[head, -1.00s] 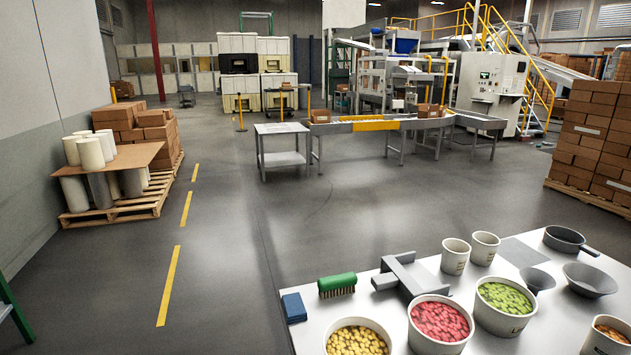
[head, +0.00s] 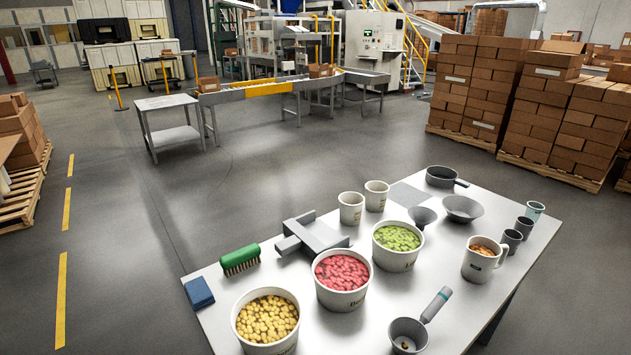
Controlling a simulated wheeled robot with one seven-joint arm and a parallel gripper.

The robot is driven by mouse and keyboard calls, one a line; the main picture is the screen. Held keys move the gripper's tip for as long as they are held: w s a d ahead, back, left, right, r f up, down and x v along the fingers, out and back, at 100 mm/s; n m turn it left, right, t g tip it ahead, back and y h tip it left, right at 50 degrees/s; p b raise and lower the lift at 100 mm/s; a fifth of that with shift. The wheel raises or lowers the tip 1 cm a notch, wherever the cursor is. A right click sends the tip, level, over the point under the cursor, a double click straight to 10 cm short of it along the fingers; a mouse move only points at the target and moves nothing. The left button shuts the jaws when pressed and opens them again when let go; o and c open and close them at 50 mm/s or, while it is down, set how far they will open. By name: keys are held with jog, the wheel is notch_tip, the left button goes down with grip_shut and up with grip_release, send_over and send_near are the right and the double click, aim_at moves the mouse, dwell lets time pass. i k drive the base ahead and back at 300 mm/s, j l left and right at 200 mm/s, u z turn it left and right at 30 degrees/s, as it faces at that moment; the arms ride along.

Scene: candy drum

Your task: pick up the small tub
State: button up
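Two small white tubs stand upright side by side at the back of the table: one on the left (head: 350,208) and one on the right (head: 376,196). I cannot tell which is the small tub of the task, or see what is inside them. Three larger white tubs stand in front of them, holding yellow candy (head: 266,320), red candy (head: 342,280) and green candy (head: 397,247). My gripper is not in view.
The white table (head: 465,300) also holds a green brush (head: 240,260), a blue block (head: 199,292), a grey bracket (head: 313,236), a funnel (head: 463,209), a pan (head: 441,177), a scoop (head: 409,335), a white jug (head: 480,261) and small grey cups (head: 511,241). Open floor lies behind.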

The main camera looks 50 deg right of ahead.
aim_at(376, 197)
jog(key=z, duration=1.2)
